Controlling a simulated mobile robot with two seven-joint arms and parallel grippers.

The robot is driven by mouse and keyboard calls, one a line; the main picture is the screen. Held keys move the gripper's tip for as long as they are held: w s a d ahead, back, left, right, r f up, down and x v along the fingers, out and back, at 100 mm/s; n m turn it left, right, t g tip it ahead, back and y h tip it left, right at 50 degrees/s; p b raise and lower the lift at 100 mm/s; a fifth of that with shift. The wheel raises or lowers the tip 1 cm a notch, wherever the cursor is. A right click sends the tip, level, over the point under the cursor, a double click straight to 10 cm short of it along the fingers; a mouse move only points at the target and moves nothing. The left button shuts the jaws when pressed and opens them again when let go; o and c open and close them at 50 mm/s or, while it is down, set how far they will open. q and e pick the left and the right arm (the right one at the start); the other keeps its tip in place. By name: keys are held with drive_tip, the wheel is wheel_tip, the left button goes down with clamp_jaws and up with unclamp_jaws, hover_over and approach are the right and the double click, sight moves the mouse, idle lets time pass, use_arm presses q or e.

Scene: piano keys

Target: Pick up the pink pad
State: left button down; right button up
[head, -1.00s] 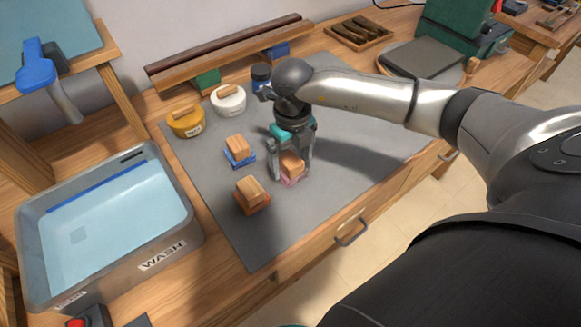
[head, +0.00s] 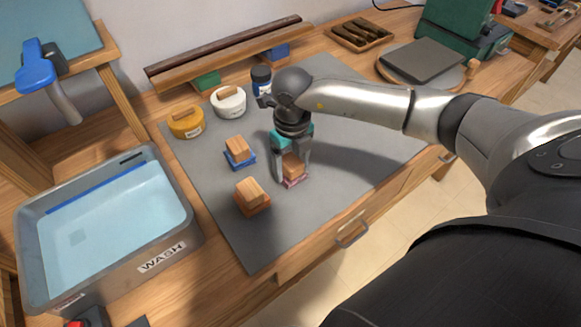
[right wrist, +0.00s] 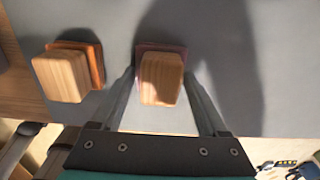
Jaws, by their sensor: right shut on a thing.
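The pink pad (head: 294,183) sits on the grey mat with a wooden block handle (head: 293,168) on top. My right gripper (head: 291,176) stands over it, its fingers shut on the wooden handle from two sides. In the right wrist view the handle (right wrist: 161,79) lies between the fingers, and a strip of the pink pad (right wrist: 160,47) shows behind it. The pad appears to be still at mat level. My left gripper is not in view.
An orange pad with a wooden handle (head: 251,194) and a blue pad with a wooden handle (head: 238,149) stand close by on the grey mat (head: 330,195). Yellow and white jars (head: 229,102) are behind. A wash basin (head: 175,240) is at left.

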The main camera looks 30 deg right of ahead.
sight(292, 162)
drive_tip(key=shift+c, duration=0.6)
drive_tip(key=shift+r, duration=0.1)
drive_tip(key=shift+r, duration=0.5)
wheel_tip(292, 162, up, 19)
drive_tip(key=p, duration=0.3)
